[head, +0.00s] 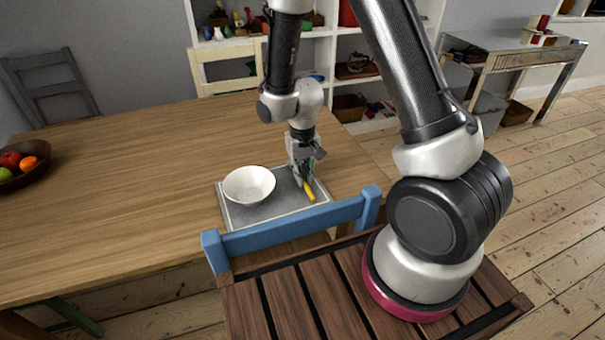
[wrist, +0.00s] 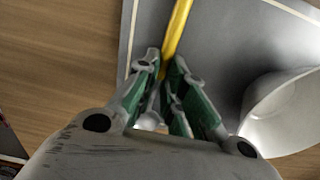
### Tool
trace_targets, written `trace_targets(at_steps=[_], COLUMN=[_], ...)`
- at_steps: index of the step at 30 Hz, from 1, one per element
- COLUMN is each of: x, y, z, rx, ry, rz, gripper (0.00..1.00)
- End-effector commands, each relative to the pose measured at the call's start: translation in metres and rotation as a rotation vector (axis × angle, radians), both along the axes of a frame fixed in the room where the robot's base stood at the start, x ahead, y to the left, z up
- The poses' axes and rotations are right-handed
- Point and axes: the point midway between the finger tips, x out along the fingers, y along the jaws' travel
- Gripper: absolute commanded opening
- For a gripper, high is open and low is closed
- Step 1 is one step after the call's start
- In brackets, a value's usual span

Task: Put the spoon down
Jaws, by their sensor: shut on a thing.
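The spoon (head: 309,191) shows as a yellow handle below my gripper (head: 303,176) in the head view. In the wrist view the yellow spoon (wrist: 176,32) runs up from between the fingertips of my gripper (wrist: 168,72), which is shut on it. The spoon is over the grey tray (head: 237,216); I cannot tell whether it touches the tray. The rest of the spoon is hidden by the fingers. A white bowl (head: 249,185) stands on the tray to the left of my gripper, and the bowl also shows at the right of the wrist view (wrist: 285,110).
The tray lies near the edge of the wooden table (head: 120,190). A blue chair back (head: 290,232) stands close in front of it. A fruit bowl (head: 22,172) is at the far left. The table's middle is clear. White shelves (head: 318,45) stand behind.

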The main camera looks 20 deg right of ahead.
Motion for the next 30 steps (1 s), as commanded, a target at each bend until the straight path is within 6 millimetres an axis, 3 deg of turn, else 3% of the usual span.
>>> trace_targets(at_steps=[1,4,5,17,30], x=[0.0,0.0,0.0,0.001,0.001], y=[0.0,0.0,0.0,0.0,0.0], z=[-0.001,-0.001,-0.001,0.008,0.099], rx=[0.0,0.0,0.0,0.001,0.001], ry=[0.001,0.0,0.0,-0.002,-0.003], rz=[0.0,0.0,0.0,0.0,0.0], gripper=[0.13,0.31,0.33,0.33,0.33])
